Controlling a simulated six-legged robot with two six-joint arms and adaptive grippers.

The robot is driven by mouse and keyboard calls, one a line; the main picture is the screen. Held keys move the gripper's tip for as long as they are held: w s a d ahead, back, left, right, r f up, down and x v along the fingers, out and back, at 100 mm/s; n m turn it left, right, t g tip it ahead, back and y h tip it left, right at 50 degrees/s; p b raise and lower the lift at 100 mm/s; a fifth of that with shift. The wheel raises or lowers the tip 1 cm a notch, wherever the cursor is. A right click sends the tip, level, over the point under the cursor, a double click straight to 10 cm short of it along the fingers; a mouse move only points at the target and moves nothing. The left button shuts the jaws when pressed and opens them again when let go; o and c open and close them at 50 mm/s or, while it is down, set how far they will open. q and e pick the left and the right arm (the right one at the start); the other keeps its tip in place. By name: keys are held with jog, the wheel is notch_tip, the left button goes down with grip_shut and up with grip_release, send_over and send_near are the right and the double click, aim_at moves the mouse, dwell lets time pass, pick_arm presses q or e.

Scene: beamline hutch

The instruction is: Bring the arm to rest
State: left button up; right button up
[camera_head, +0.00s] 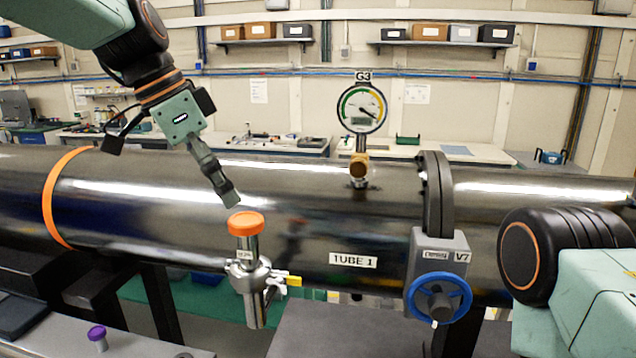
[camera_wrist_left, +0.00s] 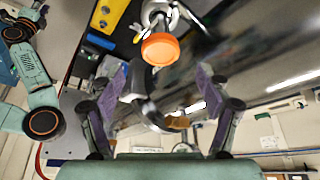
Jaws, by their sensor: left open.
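My left gripper (camera_head: 229,192) hangs in front of the dark tube, a little above and left of an orange cap (camera_head: 246,223) in the head view. In the left wrist view the two fingers of my left gripper (camera_wrist_left: 160,80) stand apart with nothing held between them. The orange cap also shows there (camera_wrist_left: 160,49), beyond the fingertips, with a visible gap in the head view. The cap sits on an upright metal fitting (camera_head: 249,279) with a clamp and yellow lever. My right gripper is not in view.
The long dark tube (camera_head: 305,235) labelled TUBE 1 runs across the scene. A G3 gauge (camera_head: 361,108) rises from its top. A blue handwheel (camera_head: 437,298) of valve V7 is at right. A purple knob (camera_head: 97,333) stands lower left. Air above the tube at centre is clear.

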aim_at(244, 219)
pick_arm(q)
jog(key=x, duration=0.5)
jog(key=shift+d+f, duration=0.1)
jog(key=shift+f, duration=0.1)
jog(key=shift+r, duration=0.25)
